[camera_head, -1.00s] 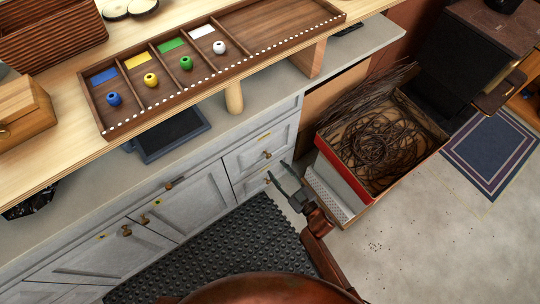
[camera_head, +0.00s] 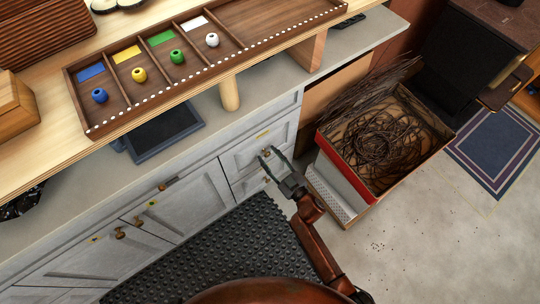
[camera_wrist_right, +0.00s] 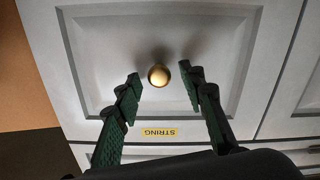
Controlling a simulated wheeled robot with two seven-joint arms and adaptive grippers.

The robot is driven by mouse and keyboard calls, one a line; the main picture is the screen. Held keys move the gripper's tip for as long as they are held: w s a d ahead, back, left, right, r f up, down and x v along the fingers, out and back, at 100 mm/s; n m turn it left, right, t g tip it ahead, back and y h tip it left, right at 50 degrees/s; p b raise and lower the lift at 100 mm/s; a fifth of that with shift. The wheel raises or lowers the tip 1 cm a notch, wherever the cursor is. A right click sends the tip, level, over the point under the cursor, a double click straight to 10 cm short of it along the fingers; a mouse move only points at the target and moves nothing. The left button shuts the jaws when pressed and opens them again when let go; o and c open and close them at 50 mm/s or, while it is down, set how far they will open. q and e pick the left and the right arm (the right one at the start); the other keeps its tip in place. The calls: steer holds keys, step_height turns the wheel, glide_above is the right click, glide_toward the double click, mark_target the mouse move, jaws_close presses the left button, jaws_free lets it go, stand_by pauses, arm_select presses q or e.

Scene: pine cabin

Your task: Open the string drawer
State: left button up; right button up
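The string drawer (camera_head: 243,156) is the grey upper drawer front at the right end of the lower cabinet, and it looks shut. A yellow label (camera_head: 262,135) is on it; in the right wrist view the label reads STRING (camera_wrist_right: 159,132), upside down. Its round brass knob (camera_wrist_right: 158,75) shows between the fingertips of my right gripper (camera_wrist_right: 160,79). The fingers are open, one on each side of the knob, with gaps left. In the head view my right gripper (camera_head: 275,160) is in front of the drawer. My left gripper is not in view.
Another drawer lies below, partly hidden by my gripper. A red-rimmed box of brown twigs (camera_head: 380,145) stands right of the cabinet. The counter (camera_head: 90,195) and a raised shelf with a bead tray (camera_head: 75,95) are above. A black mat (camera_head: 215,250) covers the floor.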

jaws_close()
stand_by(0.6)
